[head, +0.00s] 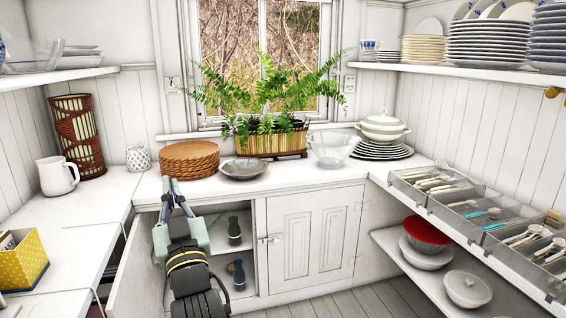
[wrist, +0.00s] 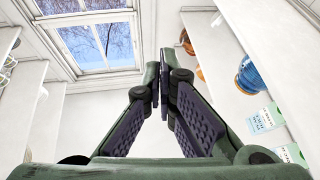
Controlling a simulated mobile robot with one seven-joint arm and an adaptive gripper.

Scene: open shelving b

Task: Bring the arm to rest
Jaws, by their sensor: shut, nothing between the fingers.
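My gripper (wrist: 163,82) shows in the wrist view with its two dark-padded green fingers drawn together at the tips. Nothing is held between them. The wrist camera looks upward, with a window and white wall beyond the fingers. In the head view my arm stands at lower left of centre, in front of the counter (head: 290,179) and the open lower cupboard. Its upper end overlaps the counter's front edge in the picture; I cannot tell whether they touch.
Woven mats (head: 195,160), a metal bowl (head: 243,169), a glass bowl (head: 333,149) and a fern planter (head: 268,143) stand on the back counter. A cutlery tray (head: 470,205) lies right. Vases (head: 234,228) stand inside the cupboard.

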